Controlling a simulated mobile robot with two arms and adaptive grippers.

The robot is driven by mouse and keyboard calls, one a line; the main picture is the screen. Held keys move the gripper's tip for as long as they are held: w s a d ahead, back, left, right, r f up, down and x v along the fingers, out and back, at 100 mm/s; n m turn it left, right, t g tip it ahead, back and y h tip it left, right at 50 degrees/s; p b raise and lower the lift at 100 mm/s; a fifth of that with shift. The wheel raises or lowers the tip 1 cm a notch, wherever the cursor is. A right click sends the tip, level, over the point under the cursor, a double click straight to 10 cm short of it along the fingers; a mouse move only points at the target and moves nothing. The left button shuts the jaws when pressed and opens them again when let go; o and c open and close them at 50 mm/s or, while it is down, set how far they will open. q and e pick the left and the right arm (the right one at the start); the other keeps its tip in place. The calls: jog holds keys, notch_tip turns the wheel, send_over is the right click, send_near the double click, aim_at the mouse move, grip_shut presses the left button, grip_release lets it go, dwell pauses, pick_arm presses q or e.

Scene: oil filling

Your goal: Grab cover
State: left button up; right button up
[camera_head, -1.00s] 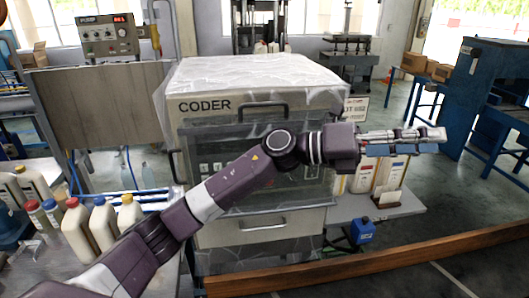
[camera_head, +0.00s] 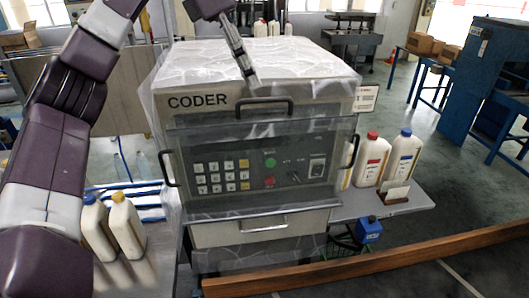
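The clear plastic cover (camera_head: 190,60) lies wrinkled over the top of the white machine marked CODER (camera_head: 231,186) and hangs down its sides. My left gripper (camera_head: 249,80) points down at the front part of the cover's top, just above the black front handle. It shows as a narrow strip, so I cannot tell whether its fingers are apart, nor whether they touch the cover. My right gripper is not in view.
Bottles with blue (camera_head: 96,228) and yellow (camera_head: 127,226) caps stand on the left table. Red-capped (camera_head: 370,160) and blue-capped (camera_head: 403,158) bottles stand on the right shelf. A wooden beam (camera_head: 370,258) crosses the front right. A blue cabinet (camera_head: 490,85) stands at right.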

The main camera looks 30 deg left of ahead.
aim_at(264, 100)
pick_arm(q)
jog(key=shift+w+d+f, duration=0.1)
jog(key=shift+w+f, duration=0.3)
jog(key=shift+f, duration=0.3)
jog(key=shift+s+d+f, duration=0.1)
jog(key=shift+d+f, duration=0.1)
jog(key=shift+s+d+f+p, duration=0.25)
jog(key=shift+d+f+p, duration=0.1)
jog(key=shift+d, duration=0.1)
jog(key=shift+s+d+f+p, duration=0.2)
jog(key=shift+d+f+p, duration=0.15)
jog(key=shift+d, duration=0.1)
jog(key=shift+w+d+f+p, duration=0.15)
jog(key=shift+w+f, duration=0.15)
jog(key=shift+f, duration=0.35)
jog(key=shift+w+f+p, duration=0.15)
jog(key=shift+w+f, duration=0.1)
jog(key=shift+f, duration=0.35)
jog(key=shift+w+f, duration=0.2)
jog(key=shift+f, duration=0.1)
jog(key=shift+d, duration=0.1)
jog(key=shift+s, duration=0.15)
jog(key=shift+c, duration=0.6)
jog(key=shift+d, duration=0.1)
jog(key=c, duration=0.5)
grip_shut()
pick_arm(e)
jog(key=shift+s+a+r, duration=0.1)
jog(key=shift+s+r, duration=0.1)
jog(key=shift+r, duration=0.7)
